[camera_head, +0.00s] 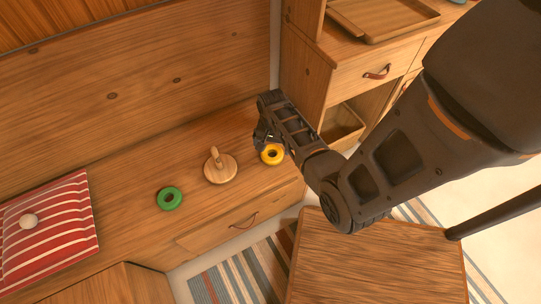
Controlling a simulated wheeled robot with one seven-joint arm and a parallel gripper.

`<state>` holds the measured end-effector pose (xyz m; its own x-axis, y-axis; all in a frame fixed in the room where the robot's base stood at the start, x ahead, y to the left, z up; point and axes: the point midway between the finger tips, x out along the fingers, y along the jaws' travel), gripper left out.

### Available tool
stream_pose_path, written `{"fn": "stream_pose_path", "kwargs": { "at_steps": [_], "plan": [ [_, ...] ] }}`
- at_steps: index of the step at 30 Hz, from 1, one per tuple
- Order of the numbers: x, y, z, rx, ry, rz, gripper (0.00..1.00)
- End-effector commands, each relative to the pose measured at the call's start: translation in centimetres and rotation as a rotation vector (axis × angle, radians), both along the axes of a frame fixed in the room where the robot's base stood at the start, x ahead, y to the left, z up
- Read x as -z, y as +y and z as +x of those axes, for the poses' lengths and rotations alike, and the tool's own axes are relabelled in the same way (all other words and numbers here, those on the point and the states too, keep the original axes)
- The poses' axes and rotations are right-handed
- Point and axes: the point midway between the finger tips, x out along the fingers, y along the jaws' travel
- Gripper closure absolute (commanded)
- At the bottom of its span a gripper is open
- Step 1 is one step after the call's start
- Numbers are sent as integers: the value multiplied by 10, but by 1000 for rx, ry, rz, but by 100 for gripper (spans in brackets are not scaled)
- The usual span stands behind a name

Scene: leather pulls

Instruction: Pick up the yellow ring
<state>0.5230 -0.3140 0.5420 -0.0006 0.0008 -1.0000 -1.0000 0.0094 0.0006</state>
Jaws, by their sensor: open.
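The yellow ring (272,154) lies flat on the wooden bench top (140,178), near its right end. My gripper (264,137) is just above the ring and partly covers its upper edge in the head view. The jaws are open. The fingertips are small and dark here, and I cannot tell whether they touch the ring or straddle it.
A wooden ring stand with a peg (220,167) is left of the yellow ring. A green ring (170,198) lies farther left. A striped red cushion (47,235) is at far left. A drawer cabinet (352,72) stands close on the right.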

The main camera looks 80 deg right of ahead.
Motion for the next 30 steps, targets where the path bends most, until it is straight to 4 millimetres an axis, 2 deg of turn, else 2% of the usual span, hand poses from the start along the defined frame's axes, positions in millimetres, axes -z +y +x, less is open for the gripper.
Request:
{"fn": "stream_pose_path", "kwargs": {
  "at_steps": [6,9,18,30],
  "plan": [
    [32,0,1,0,1,1,0],
    [42,0,1,-1,0,0,0],
    [45,0,1,-1,-1,-1,0],
    [45,0,1,-2,-1,-1,38]
  ]
}}
